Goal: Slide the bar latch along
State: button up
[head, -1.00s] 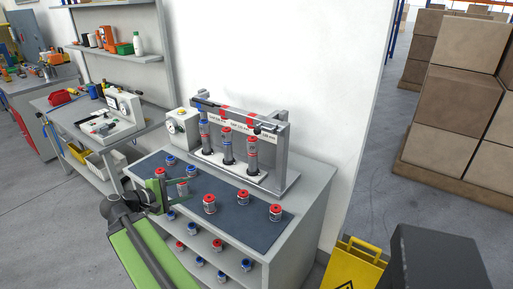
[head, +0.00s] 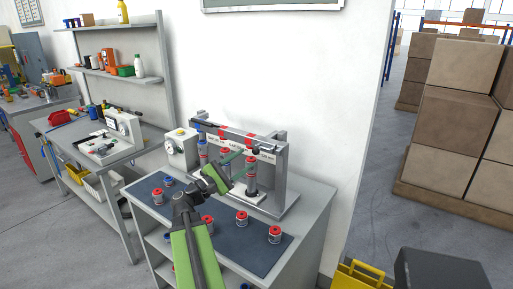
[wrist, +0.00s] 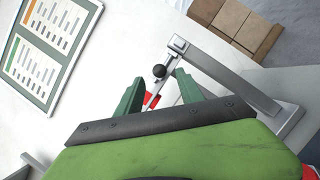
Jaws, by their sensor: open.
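The test rack (head: 281,175) is a grey metal frame on the bench. A bar latch runs along its top, with a round black knob (head: 256,151) near the right end. My gripper (head: 247,162) is in front of the rack, its green fingers pointing at the knob end. In the wrist view the fingers are apart, and the black knob (wrist: 159,71) shows in the gap between their tips. I see no finger touching it; whether it lies between the tips or just beyond them is unclear. My gripper hides part of the rack's middle in the head view.
A wall board (wrist: 48,50) shows in the wrist view.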

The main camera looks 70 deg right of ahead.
aim_at(254, 153)
jog(key=p+x, duration=0.1)
jog(key=x, duration=0.5)
jog(key=shift+s+d, duration=0.2)
jog(key=shift+d, duration=0.15)
grip_shut()
jog(key=shift+a, duration=0.1)
dwell(0.9)
